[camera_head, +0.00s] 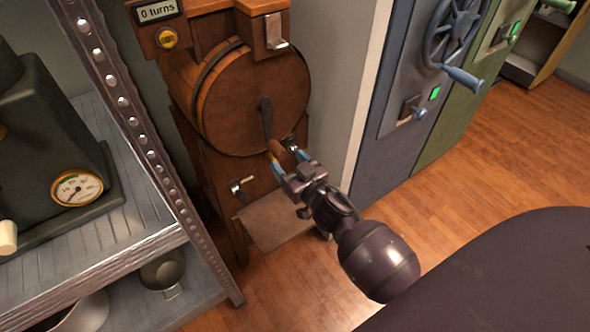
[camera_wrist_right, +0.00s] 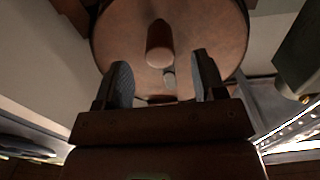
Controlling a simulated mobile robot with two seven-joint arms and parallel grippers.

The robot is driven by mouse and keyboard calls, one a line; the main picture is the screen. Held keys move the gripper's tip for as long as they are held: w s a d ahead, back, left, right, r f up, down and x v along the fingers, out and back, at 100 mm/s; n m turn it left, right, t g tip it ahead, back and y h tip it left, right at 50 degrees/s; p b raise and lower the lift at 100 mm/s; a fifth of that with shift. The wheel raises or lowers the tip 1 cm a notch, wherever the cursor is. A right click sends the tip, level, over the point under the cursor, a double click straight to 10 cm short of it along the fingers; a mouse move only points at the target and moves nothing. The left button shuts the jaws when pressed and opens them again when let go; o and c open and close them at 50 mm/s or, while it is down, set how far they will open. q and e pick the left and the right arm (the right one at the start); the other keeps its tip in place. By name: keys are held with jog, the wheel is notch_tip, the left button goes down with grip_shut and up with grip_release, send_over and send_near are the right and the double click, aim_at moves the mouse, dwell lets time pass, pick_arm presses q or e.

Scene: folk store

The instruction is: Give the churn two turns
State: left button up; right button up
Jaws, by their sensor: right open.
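The wooden churn (camera_head: 225,100) is a barrel on a wooden stand, with its round end facing me. A counter sign (camera_head: 158,10) above it reads "0 turns". A dark crank arm (camera_head: 265,118) runs down from the barrel's centre to a brown handle (camera_head: 281,152). My right gripper (camera_head: 288,158) is open, with its fingertips at either side of the handle in the head view. In the right wrist view, the handle (camera_wrist_right: 159,45) points toward me, just beyond and between the open fingers (camera_wrist_right: 162,80). My left gripper is not in view.
A metal shelf (camera_head: 150,240) with a dark scale (camera_head: 60,150) stands at the left. A blue-grey cabinet (camera_head: 385,150) with a handwheel (camera_head: 450,30) and a green cabinet (camera_head: 465,110) stand at the right. A small wooden ledge (camera_head: 280,222) is below the barrel. The floor (camera_head: 530,140) at right is clear.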

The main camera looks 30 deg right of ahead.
aim_at(283, 156)
jog(key=shift+w+a+b, duration=0.1)
jog(key=shift+w+b, duration=0.25)
jog(key=shift+w, duration=2.1)
jog(key=shift+c, duration=0.3)
jog(key=c, duration=0.7)
jog(key=shift+c, duration=0.2)
